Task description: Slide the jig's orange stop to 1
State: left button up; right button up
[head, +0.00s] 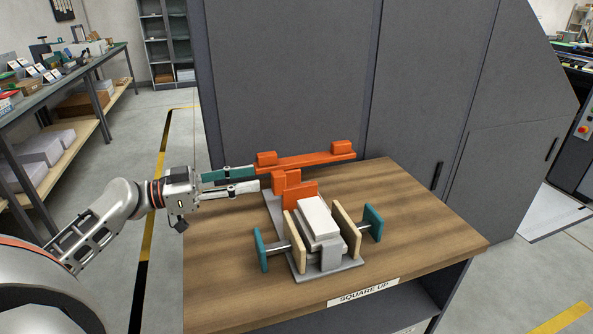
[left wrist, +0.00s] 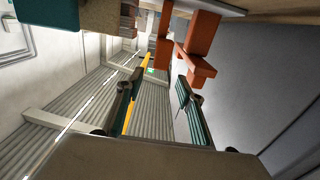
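The jig's grey base plate (head: 347,267) lies on the wooden table. At its far end is an orange stop (head: 301,190) with a raised block. A long orange bar (head: 315,161) with a lug near each end lies behind it; I cannot tell whether the two are joined. Orange parts (left wrist: 200,40) also show at the top of the left wrist view. My left gripper (head: 258,178) reaches in from the left, its two fingers apart, tips close to the orange parts. Its fingers (left wrist: 162,78) show nothing between them in the wrist view. No number marks are readable. My right gripper is out of view.
A stack of white blocks (head: 318,219) sits between two pale wooden jaws (head: 347,228) with teal end plates (head: 372,222). A tall grey cabinet (head: 290,80) stands right behind the table (head: 420,220). A "SQUARE UP" label (head: 363,293) is on the front edge.

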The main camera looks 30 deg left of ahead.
aim_at(272, 174)
pick_arm(q)
jog(key=shift+w+d, duration=0.25)
jog(key=x, duration=0.6)
jog(key=shift+r, duration=0.1)
jog(key=shift+w+d, duration=0.45)
jog(key=shift+w, duration=0.05)
